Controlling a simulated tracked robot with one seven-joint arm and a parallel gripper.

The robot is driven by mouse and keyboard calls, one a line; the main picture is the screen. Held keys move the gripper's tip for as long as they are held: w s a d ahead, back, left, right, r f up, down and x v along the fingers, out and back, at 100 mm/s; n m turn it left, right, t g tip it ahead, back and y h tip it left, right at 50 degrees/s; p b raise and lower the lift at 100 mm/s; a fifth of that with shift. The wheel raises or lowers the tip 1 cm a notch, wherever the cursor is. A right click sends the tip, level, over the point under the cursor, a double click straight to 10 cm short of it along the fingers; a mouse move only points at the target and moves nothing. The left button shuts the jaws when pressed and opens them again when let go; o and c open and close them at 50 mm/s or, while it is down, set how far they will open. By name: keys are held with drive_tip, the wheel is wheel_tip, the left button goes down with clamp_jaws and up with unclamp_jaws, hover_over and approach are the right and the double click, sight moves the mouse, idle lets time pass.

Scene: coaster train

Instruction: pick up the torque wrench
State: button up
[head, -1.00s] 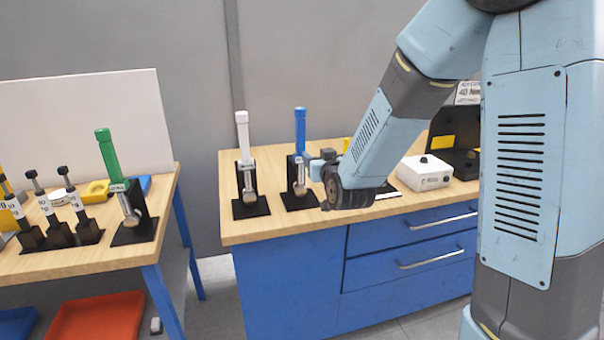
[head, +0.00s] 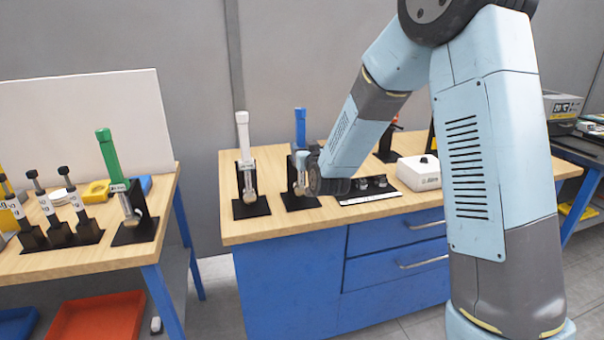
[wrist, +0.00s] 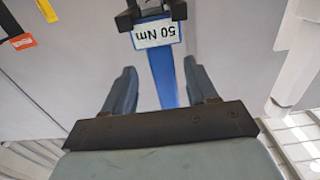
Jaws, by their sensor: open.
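A blue-handled torque wrench (head: 300,125) stands upright in a black stand (head: 301,203) on the middle bench. In the wrist view its blue shaft (wrist: 163,80) and "50 Nm" label (wrist: 157,34) show upside down. My gripper (head: 302,165) is at the wrench's mid-height in the head view and hides part of it. In the wrist view my gripper (wrist: 162,88) is open, with the blue shaft seen between its two fingers; I cannot tell how deep it sits. A white-handled wrench (head: 242,135) and a green-handled wrench (head: 110,160) stand in similar black stands.
The wooden bench top (head: 270,228) has free room at its front left. A white box (head: 419,173) and a black holder (head: 370,190) are to the right. Smaller black-capped tools (head: 45,203) stand on the left bench. A red bin (head: 98,318) lies below.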

drive_tip(key=x, duration=0.5)
drive_tip(key=shift+s+a+f, duration=0.1)
drive_tip(key=shift+a+f, duration=0.05)
clamp_jaws()
idle(0.4)
idle(0.9)
